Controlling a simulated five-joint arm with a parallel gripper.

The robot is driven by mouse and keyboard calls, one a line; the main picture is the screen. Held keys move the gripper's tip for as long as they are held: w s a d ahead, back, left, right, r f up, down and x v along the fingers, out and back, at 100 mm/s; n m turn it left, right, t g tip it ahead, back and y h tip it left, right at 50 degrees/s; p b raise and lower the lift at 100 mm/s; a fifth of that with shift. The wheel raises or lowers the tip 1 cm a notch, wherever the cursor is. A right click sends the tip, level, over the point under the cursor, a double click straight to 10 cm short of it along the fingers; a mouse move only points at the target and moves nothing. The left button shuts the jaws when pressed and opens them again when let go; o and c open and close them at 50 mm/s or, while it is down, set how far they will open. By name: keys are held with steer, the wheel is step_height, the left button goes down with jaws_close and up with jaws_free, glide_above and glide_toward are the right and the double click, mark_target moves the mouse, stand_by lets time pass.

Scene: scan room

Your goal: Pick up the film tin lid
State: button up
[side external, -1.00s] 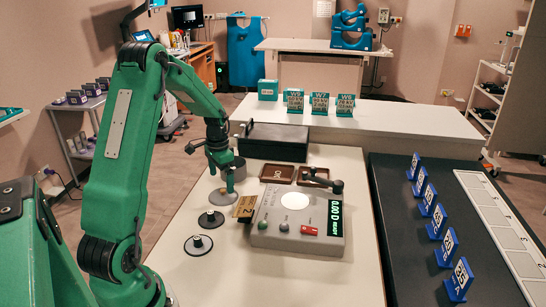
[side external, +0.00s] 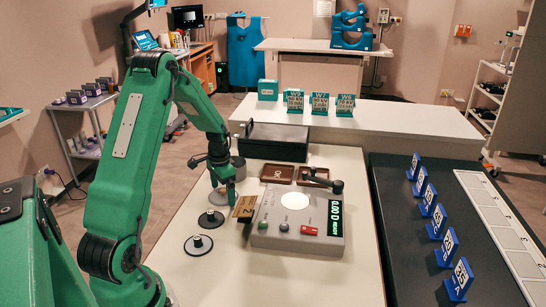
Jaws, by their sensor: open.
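Three round pieces lie in a row on the white table, and I cannot tell for sure which is the film tin lid. Farthest is a pale grey disc (side external: 219,198), partly hidden by my gripper. My gripper (side external: 223,183) points down just above this grey disc, with its jaws open. Whether it touches the disc is unclear. A grey cylindrical tin (side external: 238,169) stands behind my gripper, partly hidden by it.
A grey meter box (side external: 275,238) with a lit round window stands right of the discs, with a tan card (side external: 244,207) at its left edge. A black case (side external: 273,141) and brown trays (side external: 277,172) lie behind. Blue numbered markers (side external: 458,280) line the dark surface at right.

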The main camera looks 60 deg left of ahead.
mark_target(225, 196)
steer(key=c, duration=1.3)
steer(key=shift+f, duration=0.1)
steer(key=shift+s+d, duration=0.1)
steer(key=shift+s, duration=0.05)
steer(key=shift+r, duration=0.65)
jaws_close()
steer(key=r, duration=0.1)
steer(key=d+r, duration=0.1)
steer(key=r, duration=0.1)
steer(key=shift+w+r, duration=0.2)
steer(key=w+d+r, duration=0.1)
steer(key=d+r, duration=0.5)
steer(key=d, duration=0.4)
steer(key=shift+w+d+r, duration=0.2)
steer(key=shift+w+r, duration=0.05)
steer(key=shift+w, duration=0.1)
steer(key=shift+a, duration=0.1)
